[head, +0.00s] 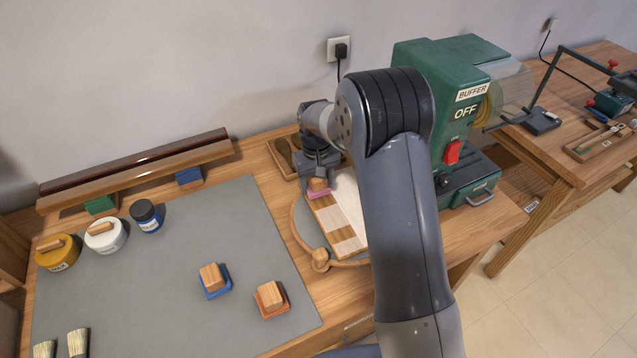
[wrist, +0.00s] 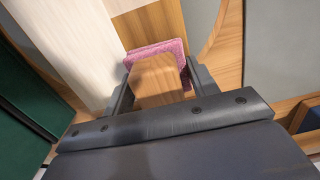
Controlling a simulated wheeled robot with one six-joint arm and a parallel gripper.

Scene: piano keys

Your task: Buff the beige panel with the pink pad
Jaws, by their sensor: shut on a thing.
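My gripper (head: 318,172) is shut on the wooden grip block of the pink pad (head: 319,193). In the wrist view the block (wrist: 158,82) sits between both fingers, with the pink pad (wrist: 158,50) beyond it, facing down. The pad is over the far left end of a striped wood-and-cream board (head: 338,224). A pale beige panel (wrist: 75,38) lies left of the pad in the wrist view; it also shows beside the board in the head view (head: 349,192). Whether the pad touches the surface is hidden. My arm covers the right side of the work.
A blue-based block (head: 215,280) and an orange-based block (head: 271,298) stand on the grey mat (head: 160,285). Several jars and brushes are at left. A curved wooden rim (head: 320,262) borders the board. The green buffer machine (head: 463,75), marked OFF, stands behind right.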

